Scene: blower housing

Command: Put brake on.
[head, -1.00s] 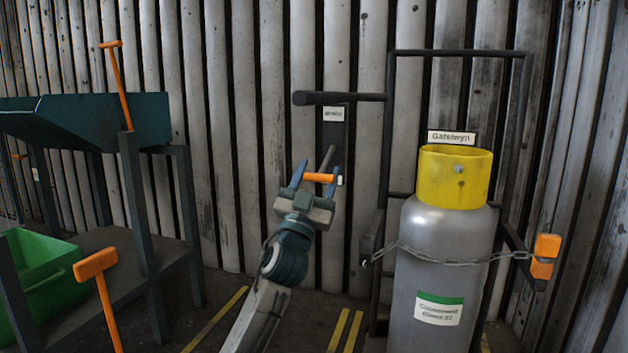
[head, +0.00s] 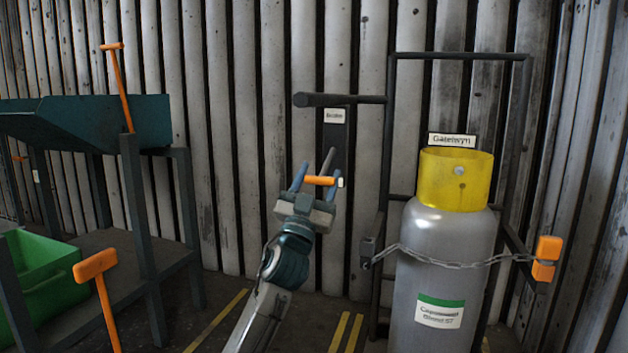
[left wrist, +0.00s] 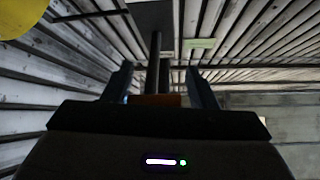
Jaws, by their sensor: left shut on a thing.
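The brake lever is a dark rod (head: 327,161) with an orange cross handle (head: 319,181). It stands in front of a dark post under a small white label (head: 334,116) that appears to read "Brake". My left gripper (head: 316,181) comes up from below and is shut on the orange handle, with one blue finger on each side of it. In the left wrist view the orange handle (left wrist: 156,99) lies low between the two fingers, and the dark rod rises beyond it. The lever's lower end is hidden by my gripper. My right gripper is not in view.
A grey gas cylinder (head: 444,262) with a yellow collar stands chained to a dark frame on the right. On the left are a dark metal stand (head: 172,256), a green bin (head: 42,270) and orange-handled levers (head: 97,266). A corrugated wall closes the back.

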